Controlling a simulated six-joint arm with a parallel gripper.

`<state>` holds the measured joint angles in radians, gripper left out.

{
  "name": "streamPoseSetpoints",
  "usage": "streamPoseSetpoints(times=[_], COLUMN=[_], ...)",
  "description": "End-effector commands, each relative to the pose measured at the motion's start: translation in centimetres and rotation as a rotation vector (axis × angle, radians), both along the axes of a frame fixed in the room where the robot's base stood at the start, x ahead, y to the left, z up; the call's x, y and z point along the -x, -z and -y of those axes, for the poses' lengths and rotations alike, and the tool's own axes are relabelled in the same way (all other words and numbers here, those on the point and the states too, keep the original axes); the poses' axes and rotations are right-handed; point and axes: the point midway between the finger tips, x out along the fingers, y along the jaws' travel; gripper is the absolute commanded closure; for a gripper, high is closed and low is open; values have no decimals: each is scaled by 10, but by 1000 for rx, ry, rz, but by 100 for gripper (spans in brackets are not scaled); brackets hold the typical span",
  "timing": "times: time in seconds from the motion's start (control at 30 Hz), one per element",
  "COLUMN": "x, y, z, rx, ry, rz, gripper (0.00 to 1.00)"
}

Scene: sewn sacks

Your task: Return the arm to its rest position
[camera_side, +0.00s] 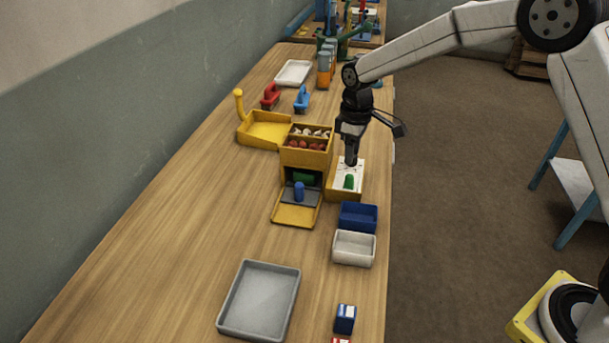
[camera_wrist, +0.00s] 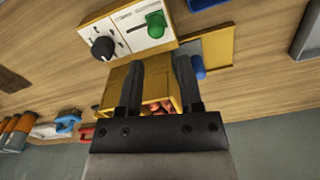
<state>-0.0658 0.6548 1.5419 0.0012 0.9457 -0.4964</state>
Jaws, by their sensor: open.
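My gripper (camera_side: 351,158) hangs pointing down by the yellow box and the white-faced panel in the side view. In the wrist view its two dark fingers (camera_wrist: 158,66) stand apart with nothing held between them. The white-faced panel (camera_side: 346,170) carries a green knob (camera_side: 349,182); the wrist view also shows a black knob (camera_wrist: 102,48) on it. The yellow box (camera_side: 305,158) has top compartments of red and white pieces. A green piece (camera_side: 304,178) lies in its front opening. A blue cylinder (camera_side: 299,191) stands before the opening, above the lowered yellow flap (camera_side: 296,215).
An open yellow tray (camera_side: 264,130) and red (camera_side: 270,96) and blue (camera_side: 302,99) tools lie farther back. Nearer are a blue bin (camera_side: 358,217), a white bin (camera_side: 354,248) and a grey tray (camera_side: 259,299). The left of the table is clear.

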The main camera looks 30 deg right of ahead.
Motion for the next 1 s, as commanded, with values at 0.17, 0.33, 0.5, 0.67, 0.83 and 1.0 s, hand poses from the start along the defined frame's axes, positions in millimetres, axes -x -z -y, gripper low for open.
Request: streamPoseSetpoints(times=[0.17,0.33,0.5,0.67,0.83,1.0], x=[0,2,15,38,71,108], y=[0,-1,-3,-6,-8,-9], z=[0,1,4,9,15,21], rx=[0,0,-1,-5,-11,-20], ry=[0,7,44,109,198,290], rz=[0,4,19,45,81,119], gripper=[54,54,54,54,54,54])
